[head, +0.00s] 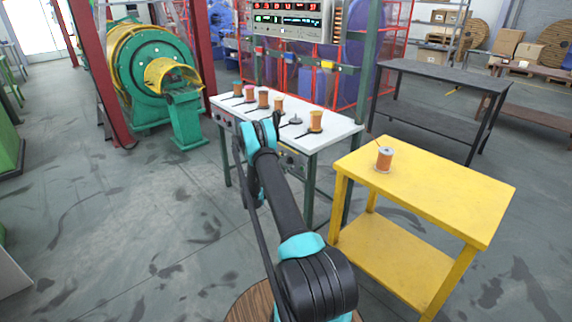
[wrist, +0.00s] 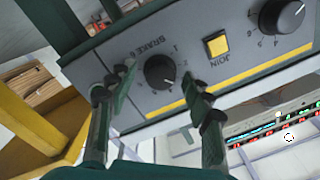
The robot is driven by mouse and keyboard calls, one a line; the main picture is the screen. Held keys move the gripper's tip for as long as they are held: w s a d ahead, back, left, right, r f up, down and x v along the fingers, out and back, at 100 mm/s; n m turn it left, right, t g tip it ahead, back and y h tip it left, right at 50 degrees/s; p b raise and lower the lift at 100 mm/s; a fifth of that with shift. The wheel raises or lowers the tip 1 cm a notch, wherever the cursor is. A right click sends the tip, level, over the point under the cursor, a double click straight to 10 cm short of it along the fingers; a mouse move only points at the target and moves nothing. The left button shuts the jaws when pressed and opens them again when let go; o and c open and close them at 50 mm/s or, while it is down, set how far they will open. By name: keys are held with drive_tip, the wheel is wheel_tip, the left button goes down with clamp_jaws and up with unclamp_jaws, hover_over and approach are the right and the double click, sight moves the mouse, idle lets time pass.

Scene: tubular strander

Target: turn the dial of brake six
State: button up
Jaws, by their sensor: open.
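In the wrist view a black round dial (wrist: 160,72) with a white pointer mark sits on a grey control panel (wrist: 215,75). The panel appears turned over in this view. My gripper (wrist: 158,82) is open, with one finger on each side of the dial. I cannot tell whether either finger touches it. In the head view my arm hides the gripper and most of this part of the white table's front panel (head: 290,160).
On the same panel are a yellow JOIN button (wrist: 216,45) and another black dial (wrist: 283,16). Several spools stand on the white table (head: 335,127). A yellow table (head: 440,190) with one copper spool (head: 384,160) stands to the right. Open floor lies left.

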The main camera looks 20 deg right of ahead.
drive_tip(key=c, duration=1.2)
drive_tip(key=shift+o, duration=0.2)
drive_tip(key=shift+n, duration=0.3)
drive_tip(key=n, duration=1.1)
drive_tip(key=shift+n+g, duration=0.4)
drive_tip(key=shift+n, duration=1.4)
drive_tip(key=shift+w+a, duration=0.1)
